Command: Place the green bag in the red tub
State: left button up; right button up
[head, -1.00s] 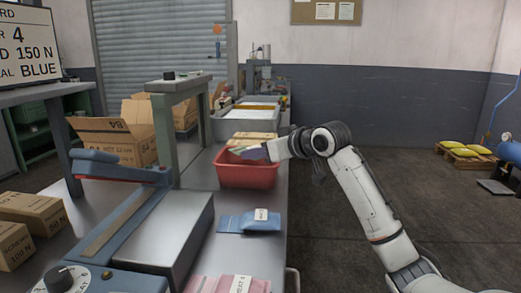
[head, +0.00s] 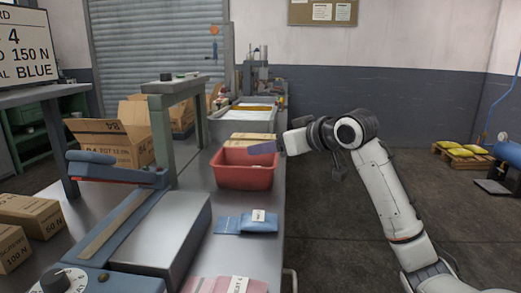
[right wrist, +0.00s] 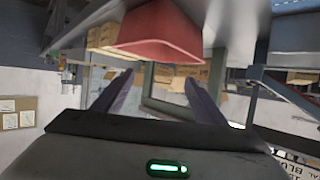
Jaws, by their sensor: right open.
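The red tub (head: 245,176) stands on the metal bench. Its inside is mostly hidden by the near wall, and I cannot make out a green bag in it or elsewhere. My right gripper (head: 263,148) is at the tub's right rim, with its fingers pointing left toward the tub. In the right wrist view the fingers (right wrist: 158,98) are spread wide with nothing between them. The tub (right wrist: 160,32) shows there beyond the fingertips, upside down. My left gripper is in neither view.
Blue bags (head: 247,222) lie on the bench in front of the tub, and a pink bag (head: 225,285) lies nearer. Tan packets (head: 252,138) are behind the tub. A blue-armed sealer (head: 118,173) and a green-grey stand (head: 176,86) are on the left. Open floor is on the right.

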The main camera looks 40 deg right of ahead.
jog(key=v, duration=0.6)
